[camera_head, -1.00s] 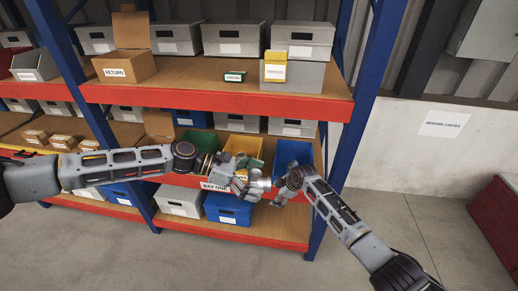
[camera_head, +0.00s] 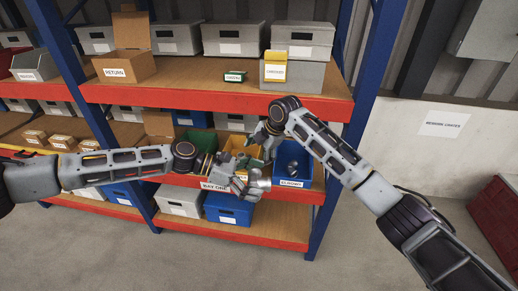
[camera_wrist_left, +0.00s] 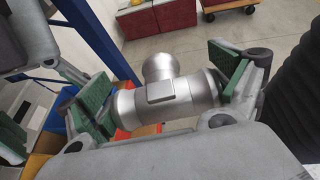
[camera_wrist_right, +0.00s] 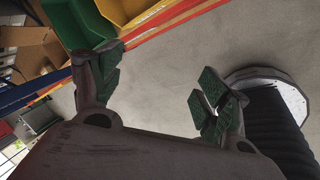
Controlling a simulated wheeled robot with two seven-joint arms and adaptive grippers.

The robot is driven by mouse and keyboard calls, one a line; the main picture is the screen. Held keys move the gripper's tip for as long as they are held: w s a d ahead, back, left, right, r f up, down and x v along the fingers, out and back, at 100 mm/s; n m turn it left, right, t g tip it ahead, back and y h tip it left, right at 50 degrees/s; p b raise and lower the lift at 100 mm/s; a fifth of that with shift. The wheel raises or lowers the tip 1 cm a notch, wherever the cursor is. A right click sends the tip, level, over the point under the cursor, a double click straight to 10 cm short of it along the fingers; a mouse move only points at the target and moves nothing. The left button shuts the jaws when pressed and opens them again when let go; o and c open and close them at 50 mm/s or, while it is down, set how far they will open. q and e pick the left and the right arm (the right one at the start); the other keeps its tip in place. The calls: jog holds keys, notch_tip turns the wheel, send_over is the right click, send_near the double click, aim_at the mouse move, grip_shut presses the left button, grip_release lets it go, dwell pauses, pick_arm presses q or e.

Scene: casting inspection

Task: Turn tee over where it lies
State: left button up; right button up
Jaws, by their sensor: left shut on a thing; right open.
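The tee (camera_wrist_left: 165,97) is a silver metal pipe piece with a short branch. In the left wrist view it lies crosswise between the green pads of my left gripper (camera_wrist_left: 165,100), which is shut on its two ends. The branch points to the far side of that view. In the head view my left gripper (camera_head: 243,182) holds the tee (camera_head: 262,184) in front of the shelf's red front edge. My right gripper (camera_head: 262,143) is above and behind it, over the bins. In the right wrist view the right gripper (camera_wrist_right: 158,88) is open and empty.
A green bin (camera_head: 201,140), a yellow bin (camera_head: 243,144) and a blue bin labelled ELBOWS (camera_head: 293,158) stand on the shelf behind my grippers. An upper shelf edge (camera_head: 215,97) runs above.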

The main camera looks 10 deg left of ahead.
pick_arm(q)
jog(key=shift+r, duration=0.1)
pick_arm(e)
jog(key=s+a+r+n+h, duration=0.1)
jog(key=s+r+n, duration=0.4)
jog(key=r, duration=0.4)
notch_tip(320, 180, up, 4)
jog(key=n+g+h, duration=0.3)
jog(key=n, duration=0.2)
send_over(259, 179)
jog(key=shift+r, duration=0.15)
jog(key=shift+f, duration=6)
jog(key=c, duration=1.2)
pick_arm(q)
jog(key=o, duration=1.3)
pick_arm(e)
jog(key=shift+c, duration=1.2)
